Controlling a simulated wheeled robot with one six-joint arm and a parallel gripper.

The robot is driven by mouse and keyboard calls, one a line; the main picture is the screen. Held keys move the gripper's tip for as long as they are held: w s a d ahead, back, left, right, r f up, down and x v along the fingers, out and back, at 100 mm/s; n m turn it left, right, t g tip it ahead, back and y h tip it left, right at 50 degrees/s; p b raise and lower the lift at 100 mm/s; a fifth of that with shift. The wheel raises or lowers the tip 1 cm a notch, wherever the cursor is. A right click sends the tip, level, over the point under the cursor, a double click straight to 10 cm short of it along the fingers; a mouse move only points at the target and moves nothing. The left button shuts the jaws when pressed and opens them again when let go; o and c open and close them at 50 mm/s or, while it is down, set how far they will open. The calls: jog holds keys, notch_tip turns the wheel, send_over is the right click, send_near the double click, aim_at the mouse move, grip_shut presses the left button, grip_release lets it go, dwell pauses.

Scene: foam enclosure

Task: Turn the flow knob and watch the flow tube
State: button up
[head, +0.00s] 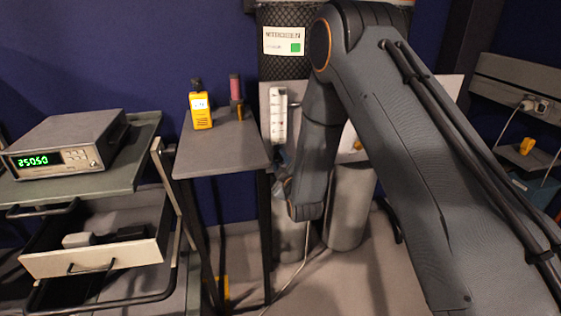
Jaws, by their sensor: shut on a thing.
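The flow tube (278,116) is a white upright strip with markings on a pale panel, just left of my arm. Its scale and any float are too small to read. My gripper (279,160) shows only in part, just below the tube, at the panel's lower edge and beside the small table's right corner. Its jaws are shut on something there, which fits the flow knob. The knob itself is hidden behind the jaws and my wrist.
A grey table (222,150) holds a yellow meter (201,112) and a red-topped item (236,95). A cart at left carries a display box (66,143) reading 250.50, above an open drawer (97,262). Grey cylinders (350,205) stand behind my arm. A cable crosses the floor.

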jog(key=o, duration=1.1)
jog(key=shift+c, duration=0.2)
jog(key=shift+s+d, duration=0.1)
jog(key=v, duration=0.7)
jog(key=shift+s, duration=0.3)
jog(key=shift+r, duration=0.15)
